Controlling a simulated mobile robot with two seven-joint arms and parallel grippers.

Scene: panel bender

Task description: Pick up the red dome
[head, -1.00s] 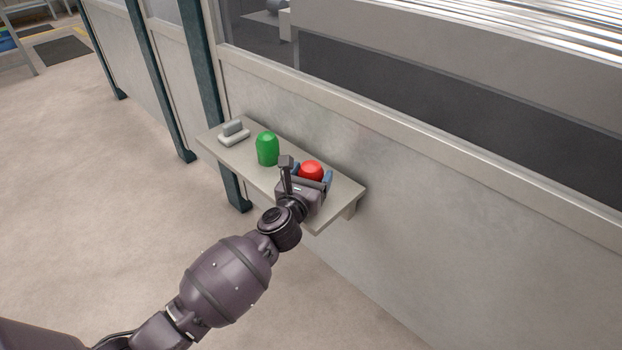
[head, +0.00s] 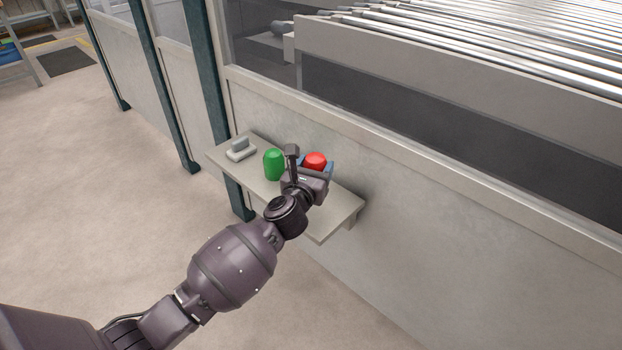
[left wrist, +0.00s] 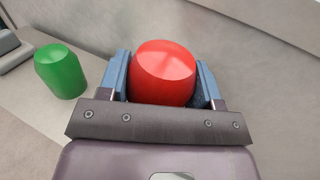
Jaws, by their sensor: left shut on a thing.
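The red dome (head: 315,161) is between the blue fingers of my left gripper (head: 316,168), at the right part of a small shelf (head: 335,205). In the left wrist view, the red dome (left wrist: 163,73) fills the space between the two fingers of my left gripper (left wrist: 164,84), which is shut on it. The dome's lower part is hidden behind the gripper body. In the head view the gripper and dome appear raised over the shelf; the exact gap beneath is hidden. My right gripper is not in view.
A green dome (head: 274,165) stands on the shelf just left of my gripper; it also shows in the left wrist view (left wrist: 60,71). A grey handle-like block (head: 240,150) sits at the shelf's left end. The machine's wall panel (head: 420,235) rises behind the shelf.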

